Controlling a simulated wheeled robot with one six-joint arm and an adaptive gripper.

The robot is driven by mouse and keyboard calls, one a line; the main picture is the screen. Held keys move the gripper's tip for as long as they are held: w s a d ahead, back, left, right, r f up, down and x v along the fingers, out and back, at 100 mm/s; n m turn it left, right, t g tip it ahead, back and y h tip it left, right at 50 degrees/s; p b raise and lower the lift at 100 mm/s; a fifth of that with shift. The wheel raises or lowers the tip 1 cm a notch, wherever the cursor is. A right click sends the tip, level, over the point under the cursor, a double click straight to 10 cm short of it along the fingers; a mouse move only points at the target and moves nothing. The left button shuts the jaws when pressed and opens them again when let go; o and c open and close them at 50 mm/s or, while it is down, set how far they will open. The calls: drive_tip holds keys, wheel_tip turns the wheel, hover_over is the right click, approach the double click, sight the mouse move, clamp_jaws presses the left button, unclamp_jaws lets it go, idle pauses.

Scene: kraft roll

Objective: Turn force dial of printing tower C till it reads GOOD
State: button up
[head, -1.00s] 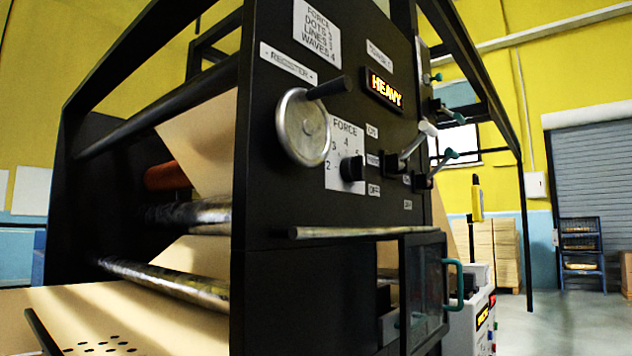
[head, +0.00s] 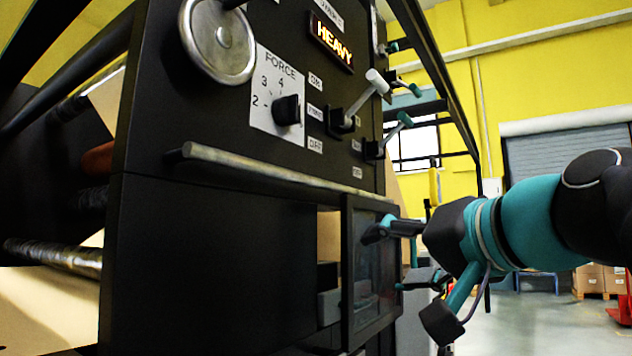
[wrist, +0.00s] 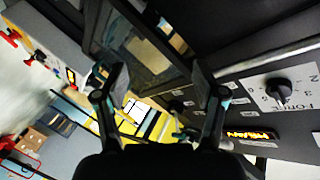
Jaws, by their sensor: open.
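The force dial (head: 287,110) is a black knob on a white FORCE plate (head: 262,92) with numbers, on the black front panel of the press tower. It also shows in the wrist view (wrist: 279,91), at the right. A lit display (head: 331,42) above right of the dial reads HEAVY. My gripper (head: 382,258) is in front of the glazed door, below and right of the dial, apart from it. In the wrist view its two fingers (wrist: 162,78) are spread wide with nothing between them.
A handwheel (head: 219,38) sits above left of the dial. Levers (head: 368,92) stick out to its right. A horizontal bar (head: 270,172) runs below the dial, above the glazed door (head: 372,262). Open floor (head: 550,320) lies to the right.

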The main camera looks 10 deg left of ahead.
sight(293, 112)
drive_tip(key=s+a+r+n+y+b, duration=0.1)
drive_tip(key=s+a+r+y, duration=0.15)
drive_tip(key=r, duration=0.55)
drive_tip(key=s+a+r+n+y+b, duration=0.1)
drive_tip(key=s+r+y+b, duration=0.2)
drive_tip(key=r, duration=0.6)
drive_tip(key=shift+t+y, duration=0.4)
drive_tip(key=shift+y, duration=0.15)
drive_tip(key=p+x, duration=0.5)
drive_tip(key=x, duration=0.8)
drive_tip(key=shift+a+f, duration=0.15)
drive_tip(key=shift+a, duration=0.1)
drive_tip(key=c, duration=1.1)
